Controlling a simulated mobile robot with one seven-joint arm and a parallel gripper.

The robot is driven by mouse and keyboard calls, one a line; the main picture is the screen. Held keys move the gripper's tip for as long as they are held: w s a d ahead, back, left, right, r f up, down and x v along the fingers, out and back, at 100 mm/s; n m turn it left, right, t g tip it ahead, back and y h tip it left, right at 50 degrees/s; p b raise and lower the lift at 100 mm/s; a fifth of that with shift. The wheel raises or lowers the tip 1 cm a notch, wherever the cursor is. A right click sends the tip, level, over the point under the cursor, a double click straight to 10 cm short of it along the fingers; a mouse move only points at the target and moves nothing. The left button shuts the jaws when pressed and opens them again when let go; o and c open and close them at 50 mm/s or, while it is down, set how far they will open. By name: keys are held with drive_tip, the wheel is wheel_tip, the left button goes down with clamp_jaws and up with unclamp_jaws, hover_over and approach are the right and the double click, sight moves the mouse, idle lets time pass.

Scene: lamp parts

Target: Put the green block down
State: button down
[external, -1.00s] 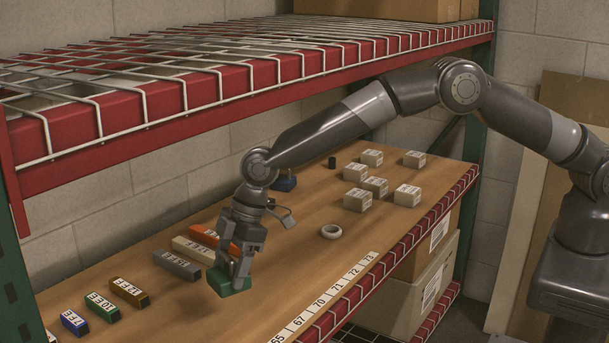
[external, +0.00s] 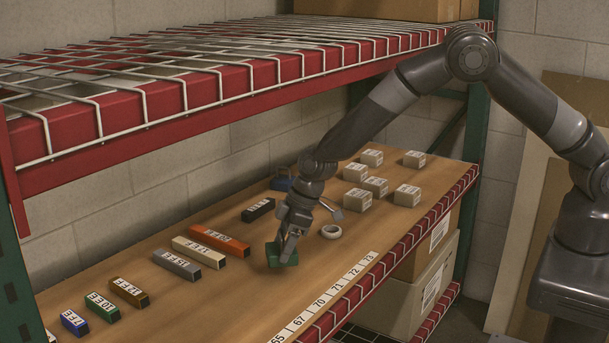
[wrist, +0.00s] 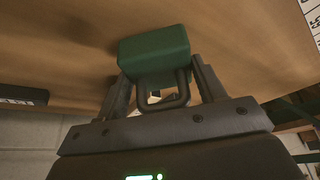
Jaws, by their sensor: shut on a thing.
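The green block (external: 283,253) is at my gripper (external: 287,238), over the middle of the wooden shelf board (external: 225,290). My gripper points down and is shut on the block. In the wrist view the green block (wrist: 154,50) sits between the two fingers (wrist: 160,85), with a U-shaped grey loop in front of it. In the external view the block looks low, close to the board; I cannot tell whether it touches it.
Orange (external: 219,240), cream (external: 199,252), grey (external: 176,265) and black (external: 258,209) labelled blocks lie to the left. A white ring (external: 331,231) lies close on the right. Several small boxes (external: 358,199) stand behind. The wire shelf (external: 200,80) hangs above.

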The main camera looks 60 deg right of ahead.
drive_tip(key=shift+w+d+f, duration=0.15)
drive_tip(key=shift+d+f, duration=0.15)
drive_tip(key=shift+d, duration=0.05)
drive_tip(key=shift+f, duration=1.2)
drive_tip(key=shift+f, duration=0.15)
drive_tip(key=shift+c, duration=1.6)
unclamp_jaws()
drive_tip(key=v, duration=0.3)
drive_tip(key=shift+d+r, duration=0.1)
drive_tip(key=shift+r, duration=0.15)
drive_tip(key=s+d, duration=0.8)
drive_tip(key=shift+s+d+f, duration=0.15)
drive_tip(key=shift+s+f, duration=0.05)
drive_tip(key=shift+s, duration=0.15)
